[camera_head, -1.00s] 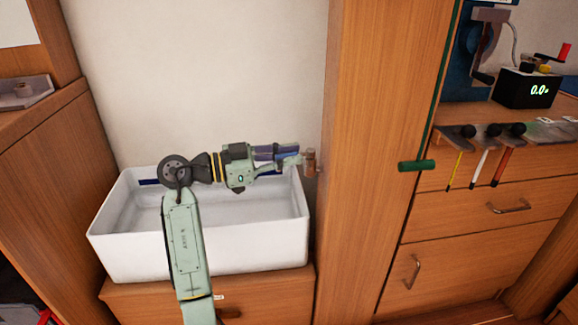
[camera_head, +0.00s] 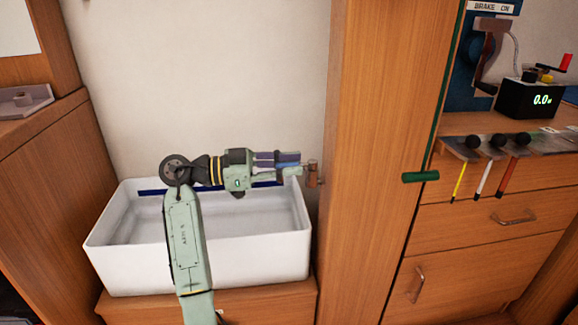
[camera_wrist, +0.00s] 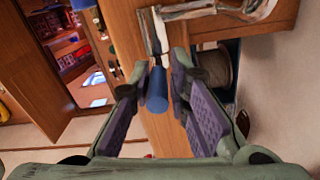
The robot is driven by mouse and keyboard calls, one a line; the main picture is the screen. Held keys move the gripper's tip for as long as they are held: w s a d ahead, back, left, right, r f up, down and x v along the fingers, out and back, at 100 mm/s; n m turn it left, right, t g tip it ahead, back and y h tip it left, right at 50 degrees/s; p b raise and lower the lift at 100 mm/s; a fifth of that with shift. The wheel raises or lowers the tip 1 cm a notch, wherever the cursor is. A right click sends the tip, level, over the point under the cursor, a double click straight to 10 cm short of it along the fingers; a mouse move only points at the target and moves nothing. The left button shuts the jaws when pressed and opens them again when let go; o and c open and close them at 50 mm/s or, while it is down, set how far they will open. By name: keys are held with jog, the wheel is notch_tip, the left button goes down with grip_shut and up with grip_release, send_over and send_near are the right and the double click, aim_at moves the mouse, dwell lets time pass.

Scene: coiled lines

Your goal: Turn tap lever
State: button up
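The tap is a small copper-brown fitting (camera_head: 313,175) at the side of the tall wooden cabinet, just right of the white basin. A blue cylindrical handle (camera_wrist: 157,92), seemingly the tap lever, shows in the wrist view on a pale metal stem. My gripper (camera_head: 296,164) reaches right over the basin's back edge, its tips close to the tap. In the wrist view my gripper (camera_wrist: 160,66) has its purple-padded fingers apart, one on either side of the blue handle. Narrow gaps seem to show; contact is not clear.
The white basin (camera_head: 200,278) lies under my arm. The tall wooden cabinet (camera_head: 370,130) stands close to the right of my gripper. A green handle (camera_head: 420,177) sticks out at its right edge. A black box with a display (camera_head: 530,98) stands farther right.

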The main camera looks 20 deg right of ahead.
jog(key=o, duration=0.3)
jog(key=v, duration=1.2)
jog(key=shift+w+r, duration=0.1)
